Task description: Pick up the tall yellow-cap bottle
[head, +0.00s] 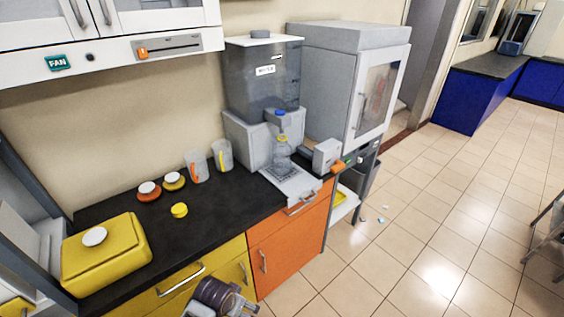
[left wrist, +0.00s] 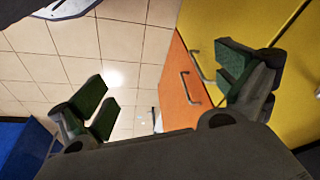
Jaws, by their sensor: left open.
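A clear bottle (head: 282,154) stands upright on the tray of the grey dispenser (head: 263,80). A yellow ring or cap shows at its neck, too small to tell which. A separate round yellow cap-like piece (head: 179,210) lies on the black counter. My left gripper (left wrist: 168,88) is open and empty in the left wrist view, with floor and cabinet fronts behind its fingers. In the head view part of my left arm shows at the bottom edge, in front of the yellow drawers and well short of the bottle. The bottle is not in the left wrist view. My right gripper is not in view.
A yellow box (head: 106,253) with a white knob sits at the counter's left. Two round white-topped pieces and two clear beakers (head: 222,155) stand near the wall. A grey glass-door cabinet (head: 345,85) stands right of the dispenser. The counter's middle front is mostly bare.

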